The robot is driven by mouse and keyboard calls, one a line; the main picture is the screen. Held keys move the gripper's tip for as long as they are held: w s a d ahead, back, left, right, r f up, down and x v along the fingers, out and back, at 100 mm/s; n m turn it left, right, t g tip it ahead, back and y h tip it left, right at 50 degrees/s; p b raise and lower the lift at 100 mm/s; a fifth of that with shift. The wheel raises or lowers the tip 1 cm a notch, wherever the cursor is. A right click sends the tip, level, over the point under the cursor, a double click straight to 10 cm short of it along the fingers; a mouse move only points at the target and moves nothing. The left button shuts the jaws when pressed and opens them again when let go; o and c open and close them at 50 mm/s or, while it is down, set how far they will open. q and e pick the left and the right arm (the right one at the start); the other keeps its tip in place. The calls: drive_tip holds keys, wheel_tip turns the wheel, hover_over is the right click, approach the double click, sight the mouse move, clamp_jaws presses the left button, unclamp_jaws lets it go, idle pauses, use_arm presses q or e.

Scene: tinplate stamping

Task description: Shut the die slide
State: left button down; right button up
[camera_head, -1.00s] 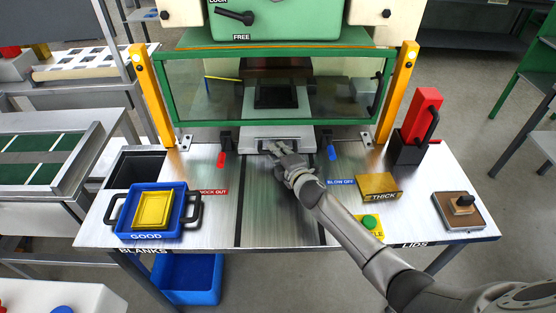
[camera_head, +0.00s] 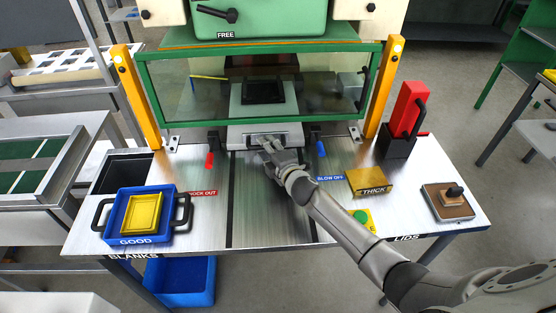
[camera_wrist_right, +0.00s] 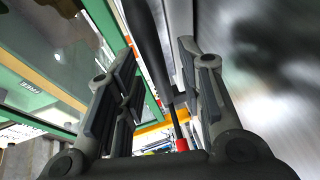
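The die slide (camera_head: 236,138) is a pale grey plate at the middle of the press. Its front end sticks out below the green-framed guard, and a dark square die (camera_head: 263,92) shows farther back through the clear panel. My right gripper (camera_head: 263,143) is at the slide's front edge, partly covering its handle. In the right wrist view, the fingers (camera_wrist_right: 155,95) stand apart with a dark bar (camera_wrist_right: 148,45), apparently the handle, between them. My left gripper is out of view.
A red lever (camera_head: 210,160) and a blue lever (camera_head: 321,149) flank the slide. Yellow posts (camera_head: 134,95) hold the guard (camera_head: 150,95). A blue GOOD tray (camera_head: 119,211) stands left; a THICK block (camera_head: 370,182) and green button (camera_head: 361,216) lie right. The metal track before the slide is clear.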

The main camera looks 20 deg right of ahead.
drive_tip(key=v, duration=1.1)
drive_tip(key=shift+f, duration=0.1)
